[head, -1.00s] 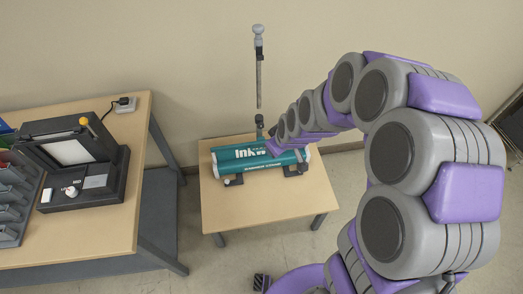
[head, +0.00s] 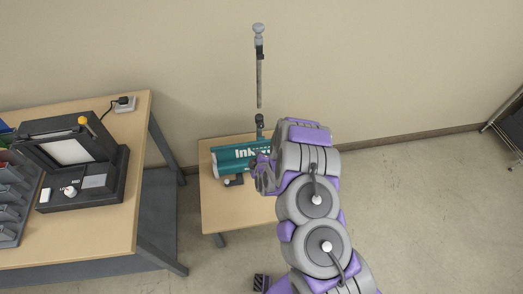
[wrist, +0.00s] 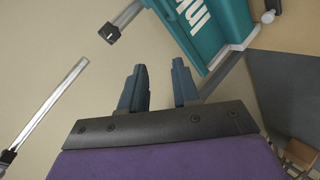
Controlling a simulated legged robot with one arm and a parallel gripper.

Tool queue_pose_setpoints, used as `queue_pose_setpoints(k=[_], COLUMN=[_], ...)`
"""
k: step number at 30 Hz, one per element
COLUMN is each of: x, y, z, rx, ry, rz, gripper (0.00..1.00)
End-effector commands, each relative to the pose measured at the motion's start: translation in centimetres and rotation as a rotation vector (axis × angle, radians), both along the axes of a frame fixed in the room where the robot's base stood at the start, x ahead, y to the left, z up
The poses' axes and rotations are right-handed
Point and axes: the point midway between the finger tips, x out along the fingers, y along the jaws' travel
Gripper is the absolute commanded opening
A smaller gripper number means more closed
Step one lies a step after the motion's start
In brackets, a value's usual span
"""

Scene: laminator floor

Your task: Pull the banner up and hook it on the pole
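The teal banner roll (head: 232,157) with white lettering lies in its stand on the small wooden table. My arm covers its right part in the head view. The upright pole (head: 259,75) stands behind it, with a pale knob and dark clip at the top. In the wrist view the banner (wrist: 205,30) is at the top, and a pale pole piece (wrist: 50,105) lies to the left. My gripper (wrist: 160,80) shows two blue fingers apart with nothing between them. The banner is just beyond the right finger; I cannot tell whether they touch.
The small table (head: 212,208) has a bare front left part. A larger table (head: 130,180) at the left carries a dark laminator (head: 85,165) and a grey rack (head: 12,200). A dark rack (head: 508,125) stands at the right edge.

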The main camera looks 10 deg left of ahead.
Motion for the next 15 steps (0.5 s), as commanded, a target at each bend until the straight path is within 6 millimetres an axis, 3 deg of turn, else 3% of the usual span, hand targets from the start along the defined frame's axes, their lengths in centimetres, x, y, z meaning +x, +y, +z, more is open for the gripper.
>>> queue_pose_setpoints(k=[1, 7, 15], x=[-0.5, -1.7, -3.5], y=[-0.4, -2.3, -4.9], z=[-1.6, -5.5, -8.0], rx=[-0.032, -0.167, -0.322], ry=[-0.031, -0.206, -0.399], rz=[0.011, 0.053, 0.099], gripper=[0.31, 0.31, 0.31])
